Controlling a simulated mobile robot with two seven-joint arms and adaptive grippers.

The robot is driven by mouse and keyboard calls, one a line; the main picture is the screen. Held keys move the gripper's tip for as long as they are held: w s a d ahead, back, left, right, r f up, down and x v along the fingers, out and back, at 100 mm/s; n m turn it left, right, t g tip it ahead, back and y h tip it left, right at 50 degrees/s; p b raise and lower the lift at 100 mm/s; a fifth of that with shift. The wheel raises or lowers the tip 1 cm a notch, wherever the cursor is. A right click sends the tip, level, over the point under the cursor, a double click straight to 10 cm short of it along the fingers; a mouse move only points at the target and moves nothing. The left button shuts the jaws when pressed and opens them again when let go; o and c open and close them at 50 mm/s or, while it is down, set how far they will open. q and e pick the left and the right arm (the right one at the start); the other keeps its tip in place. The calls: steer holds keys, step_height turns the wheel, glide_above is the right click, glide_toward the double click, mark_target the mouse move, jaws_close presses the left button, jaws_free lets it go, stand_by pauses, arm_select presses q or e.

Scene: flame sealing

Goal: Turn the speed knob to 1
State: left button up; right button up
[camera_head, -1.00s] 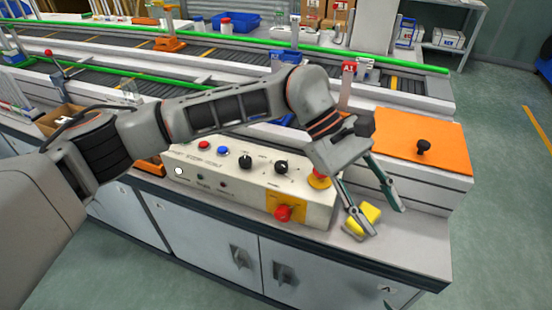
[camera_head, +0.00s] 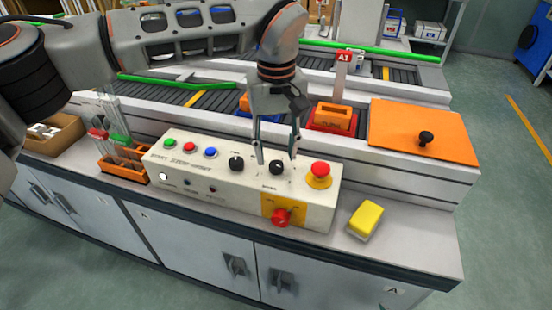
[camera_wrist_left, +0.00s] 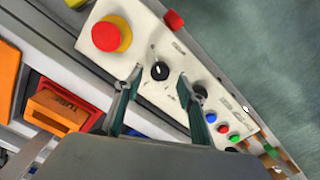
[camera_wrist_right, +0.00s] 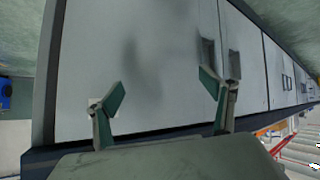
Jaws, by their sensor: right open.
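The control box (camera_head: 205,190) on the bench carries two black knobs: a left knob (camera_head: 236,163) and a right knob (camera_head: 276,168). Their labels are too small to read. My left gripper (camera_head: 277,159) points down at the right knob, open, one finger on either side. In the left wrist view the right knob (camera_wrist_left: 160,71) lies between the spread fingertips (camera_wrist_left: 159,74), with gaps on both sides, and its white pointer mark shows. The left knob (camera_wrist_left: 200,92) is beside the farther finger. My right gripper (camera_wrist_right: 165,92) is open and empty, in front of the cabinet doors.
A red emergency button (camera_head: 320,169) on a yellow base stands right of the right knob. A red rotary switch (camera_head: 281,217) is on the box's front. A yellow block (camera_head: 365,219) lies right of the box. A tube rack (camera_head: 122,165) stands to its left.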

mark_target(276, 164)
arm_select(q)
step_height(276, 164, down, 2)
steer(key=shift+f, duration=0.5)
steer(key=shift+c, duration=0.5)
steer(key=c, duration=1)
steer(key=shift+c, duration=0.2)
steer(key=shift+r, duration=0.1)
